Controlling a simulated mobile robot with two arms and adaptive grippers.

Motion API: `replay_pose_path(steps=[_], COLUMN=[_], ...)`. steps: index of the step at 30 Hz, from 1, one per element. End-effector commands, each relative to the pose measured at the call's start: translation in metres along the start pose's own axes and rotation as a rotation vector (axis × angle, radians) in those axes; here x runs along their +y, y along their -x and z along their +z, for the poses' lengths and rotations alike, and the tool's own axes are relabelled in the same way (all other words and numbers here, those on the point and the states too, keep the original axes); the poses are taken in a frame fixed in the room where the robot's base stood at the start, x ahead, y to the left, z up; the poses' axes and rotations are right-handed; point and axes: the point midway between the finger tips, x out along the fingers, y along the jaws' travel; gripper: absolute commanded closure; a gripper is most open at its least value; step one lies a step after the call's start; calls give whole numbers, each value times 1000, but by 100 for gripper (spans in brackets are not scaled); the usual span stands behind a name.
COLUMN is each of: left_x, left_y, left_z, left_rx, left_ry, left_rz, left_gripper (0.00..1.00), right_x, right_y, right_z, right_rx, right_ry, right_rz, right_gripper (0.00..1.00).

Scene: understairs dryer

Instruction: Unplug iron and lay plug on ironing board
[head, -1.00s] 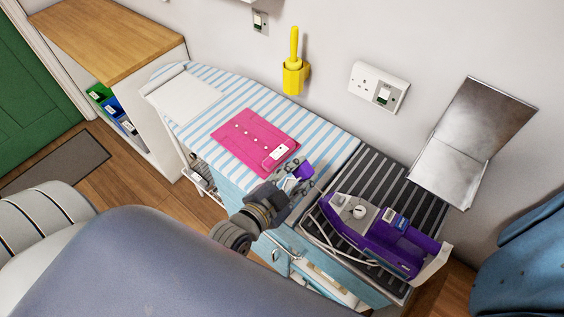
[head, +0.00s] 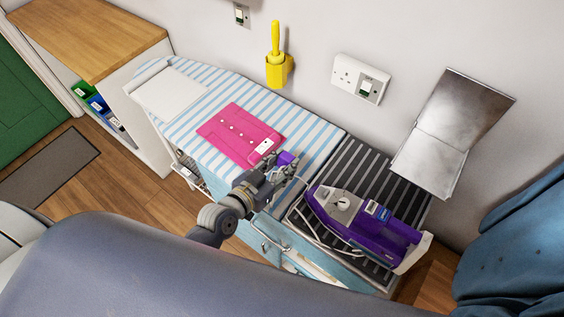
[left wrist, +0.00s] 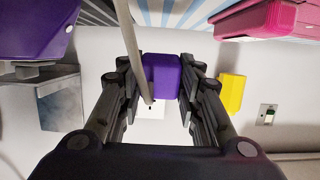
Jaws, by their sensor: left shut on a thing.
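My left gripper (head: 284,166) is shut on the purple plug (head: 287,158), which also shows between the fingers in the left wrist view (left wrist: 161,76). In the head view they show at the front edge of the blue-striped ironing board (head: 310,133), close to its right end; their height over it is hard to tell. A pale cord (left wrist: 128,45) passes beside the plug. The purple iron (head: 375,228) rests on the dark ribbed rack (head: 375,180) at the right. The white wall socket (head: 360,79) has nothing plugged in; its switch seems marked OFF. My right gripper is out of view.
A folded pink garment (head: 240,132) with a white tag lies on the board just left of the plug. A white cloth (head: 170,95) lies at the board's far left end. A yellow holder (head: 278,70) and a metal flap (head: 450,135) are on the wall.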

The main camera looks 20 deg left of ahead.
Motion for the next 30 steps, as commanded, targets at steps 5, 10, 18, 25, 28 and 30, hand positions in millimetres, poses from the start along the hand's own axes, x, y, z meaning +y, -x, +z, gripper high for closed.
replay_pose_path(steps=[5,10,18,25,28,30], left_x=[0,0,0,0,0,0], left_y=[-6,-11,-17,-16,-16,-16], left_z=[18,36,52,52,52,52], left_rx=[0,1,2,2,2,1], left_ry=[-2,-1,-2,-1,-1,-1], left_rz=[0,1,0,0,0,0], left_gripper=[100,100,100,100,56,44], right_x=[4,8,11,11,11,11], right_y=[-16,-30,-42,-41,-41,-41], right_z=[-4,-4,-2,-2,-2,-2], right_rx=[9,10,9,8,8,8], right_ry=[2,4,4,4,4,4], right_rz=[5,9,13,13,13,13], right_gripper=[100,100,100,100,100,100])
